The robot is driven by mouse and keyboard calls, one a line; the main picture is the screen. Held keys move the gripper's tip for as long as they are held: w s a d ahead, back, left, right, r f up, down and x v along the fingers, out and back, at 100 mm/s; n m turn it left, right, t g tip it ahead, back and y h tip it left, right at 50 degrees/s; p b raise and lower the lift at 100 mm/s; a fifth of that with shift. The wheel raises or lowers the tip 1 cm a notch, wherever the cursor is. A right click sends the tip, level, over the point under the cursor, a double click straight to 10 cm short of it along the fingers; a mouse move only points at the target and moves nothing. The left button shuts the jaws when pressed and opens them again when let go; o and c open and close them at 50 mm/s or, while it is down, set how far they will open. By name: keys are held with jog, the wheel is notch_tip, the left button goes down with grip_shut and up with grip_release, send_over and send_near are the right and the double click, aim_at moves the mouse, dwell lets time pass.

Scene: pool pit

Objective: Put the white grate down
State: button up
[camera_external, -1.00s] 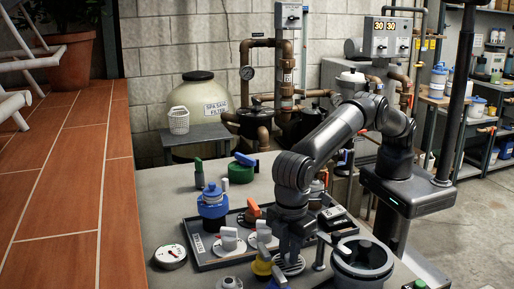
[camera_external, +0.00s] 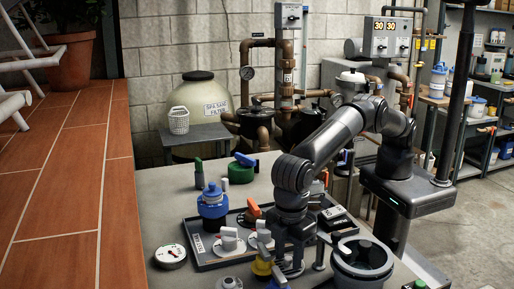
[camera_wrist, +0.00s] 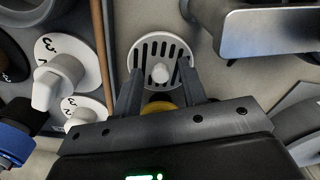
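The white grate (camera_wrist: 148,48) is a round slotted disc with a small upright knob (camera_wrist: 160,73) at its middle. It appears to lie flat on the grey bench top beside the dark tray. My gripper (camera_wrist: 160,70) is over it, with its two fingers apart, one on each side of the knob. Gaps show between the knob and both fingers. In the external view the grate (camera_external: 291,270) is partly hidden under my gripper (camera_external: 290,262).
The dark tray (camera_external: 205,264) with white-dialled valves is just left of the grate. A yellow-capped part (camera_external: 262,266) stands close by. A dark round pot (camera_external: 362,257) is to the right. A gauge (camera_external: 170,257) and blue-topped valve (camera_external: 212,203) are farther left.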

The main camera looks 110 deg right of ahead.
aim_at(288, 257)
jog(key=shift+r, duration=3.9)
